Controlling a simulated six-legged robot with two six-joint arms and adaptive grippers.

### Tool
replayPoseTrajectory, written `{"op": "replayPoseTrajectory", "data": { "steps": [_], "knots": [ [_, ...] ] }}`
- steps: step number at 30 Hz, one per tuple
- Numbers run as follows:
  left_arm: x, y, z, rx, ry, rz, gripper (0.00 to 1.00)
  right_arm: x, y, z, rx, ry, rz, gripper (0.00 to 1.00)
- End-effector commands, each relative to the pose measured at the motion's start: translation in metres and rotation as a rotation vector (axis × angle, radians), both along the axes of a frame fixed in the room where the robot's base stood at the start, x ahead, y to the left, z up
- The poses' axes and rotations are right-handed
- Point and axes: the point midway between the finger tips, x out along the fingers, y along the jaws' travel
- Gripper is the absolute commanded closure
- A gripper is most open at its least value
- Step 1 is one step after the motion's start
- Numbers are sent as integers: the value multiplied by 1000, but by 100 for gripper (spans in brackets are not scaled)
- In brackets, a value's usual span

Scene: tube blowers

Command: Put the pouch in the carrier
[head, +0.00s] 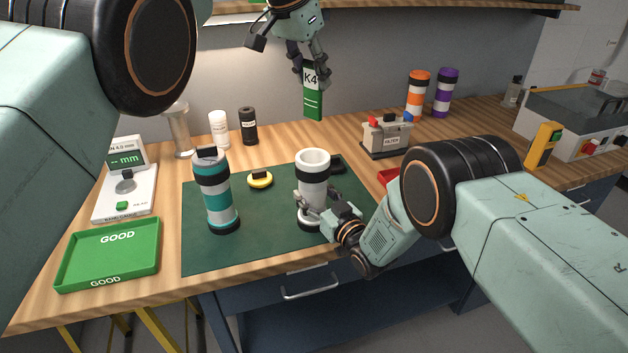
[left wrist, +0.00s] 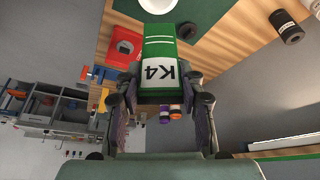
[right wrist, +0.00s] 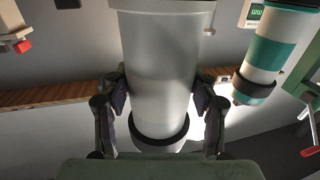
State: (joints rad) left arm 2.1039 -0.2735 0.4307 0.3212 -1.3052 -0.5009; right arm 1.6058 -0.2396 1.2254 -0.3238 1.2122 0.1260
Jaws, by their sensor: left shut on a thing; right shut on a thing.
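The pouch (head: 312,100), green and white and marked K4, hangs upright in the air, above and behind the carrier. My left gripper (head: 311,72) is shut on its upper part; the left wrist view also shows the pouch (left wrist: 158,50) between both fingers. The carrier (head: 313,167) is a white tube with dark bands and an open top, standing upright on the green mat (head: 270,235). My right gripper (head: 316,208) is shut around its lower part. In the right wrist view the carrier (right wrist: 160,65) fills the space between the fingers. The carrier's inside is mostly hidden.
A teal-banded tube (head: 217,190) stands left on the mat, with a round yellow piece (head: 260,180) between it and the carrier. A grey box (head: 386,138) stands behind right. A shelf edge (head: 400,5) runs above.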

Motion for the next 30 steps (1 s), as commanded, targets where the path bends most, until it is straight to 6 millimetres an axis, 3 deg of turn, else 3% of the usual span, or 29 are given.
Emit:
{"op": "replayPoseTrajectory", "data": {
  "steps": [12, 30],
  "knots": [
    [-5, 1, -51, 0, 20, 6, 93, 0, 0, 1, 1, -2, 0, 81],
    [-1, 0, -56, -4, -2, 1, 93, 0, 0, 1, 1, -2, 0, 81]
  ]
}}
